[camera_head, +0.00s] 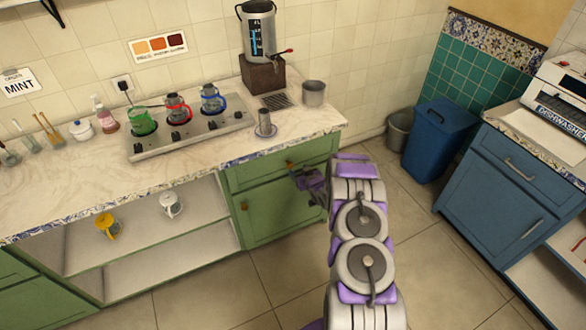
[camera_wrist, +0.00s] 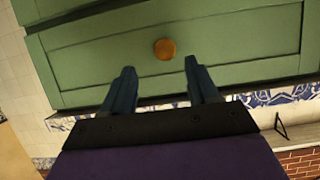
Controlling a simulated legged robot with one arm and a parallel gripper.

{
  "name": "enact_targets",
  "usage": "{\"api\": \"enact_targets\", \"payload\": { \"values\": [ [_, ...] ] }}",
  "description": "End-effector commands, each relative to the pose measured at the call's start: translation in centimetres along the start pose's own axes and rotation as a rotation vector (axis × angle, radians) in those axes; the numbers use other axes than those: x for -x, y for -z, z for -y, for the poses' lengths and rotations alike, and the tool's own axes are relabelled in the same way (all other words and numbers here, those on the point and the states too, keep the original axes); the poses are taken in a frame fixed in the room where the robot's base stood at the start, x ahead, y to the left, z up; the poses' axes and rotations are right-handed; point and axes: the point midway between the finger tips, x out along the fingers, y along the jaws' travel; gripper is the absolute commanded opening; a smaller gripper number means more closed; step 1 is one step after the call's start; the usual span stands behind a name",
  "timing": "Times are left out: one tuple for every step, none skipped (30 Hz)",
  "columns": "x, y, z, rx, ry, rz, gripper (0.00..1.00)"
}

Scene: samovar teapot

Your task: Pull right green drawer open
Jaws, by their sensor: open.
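The right green drawer (camera_head: 252,176) is a flat green front just under the marble counter, and it looks shut. Its round orange knob (camera_head: 290,165) shows just above my gripper (camera_head: 299,180) in the head view. In the wrist view the drawer front (camera_wrist: 100,65) appears upside down, with the knob (camera_wrist: 165,49) near its middle. My gripper's two dark fingers (camera_wrist: 160,72) are open and empty, pointing at the drawer front. The knob lies just beyond the fingertips and lines up with the gap between them. I cannot tell whether they touch the front.
A green door (camera_head: 280,212) with its own knob is below the drawer. Open shelves (camera_head: 150,250) with a yellow mug (camera_head: 107,226) and white teapot (camera_head: 171,205) are to the left. A blue bin (camera_head: 438,138) and blue cabinet (camera_head: 500,200) stand right.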

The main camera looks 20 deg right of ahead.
Motion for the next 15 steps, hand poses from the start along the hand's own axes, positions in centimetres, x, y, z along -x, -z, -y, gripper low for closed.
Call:
{"api": "enact_targets", "payload": {
  "values": [
    [-0.9, 0.1, 0.2, 0.005, 0.001, -0.003, 0.6],
    [-1.3, 0.1, 0.3, 0.006, 0.001, -0.003, 0.6],
    [-1.8, 0.1, 0.3, 0.005, 0.001, -0.002, 0.6],
    [-2.1, 0.0, 0.3, 0.005, 0.001, -0.001, 0.6],
    [-2.5, 0.0, 0.3, 0.006, 0.001, -0.002, 0.6],
    [-3.0, 0.1, 0.3, 0.005, 0.001, -0.004, 0.6],
    [-3.4, 0.1, 0.2, 0.004, 0.001, -0.004, 0.6],
    [-3.8, 0.0, 0.2, 0.004, 0.0, -0.003, 0.6],
    [-4.2, -0.1, 0.1, 0.001, 0.001, 0.0, 0.6],
    [-4.5, -0.2, 0.0, 0.0, 0.001, 0.001, 0.6],
    [-4.8, -0.2, 0.0, 0.001, 0.001, 0.001, 0.6],
    [-5.2, 0.0, -0.1, 0.003, 0.002, -0.002, 0.6],
    [-5.5, 0.1, -0.1, 0.002, 0.002, -0.003, 0.6],
    [-5.7, 0.1, 0.0, 0.002, 0.002, -0.004, 0.6],
    [-5.9, 0.1, 0.0, 0.002, 0.002, -0.004, 0.6]
  ]
}}
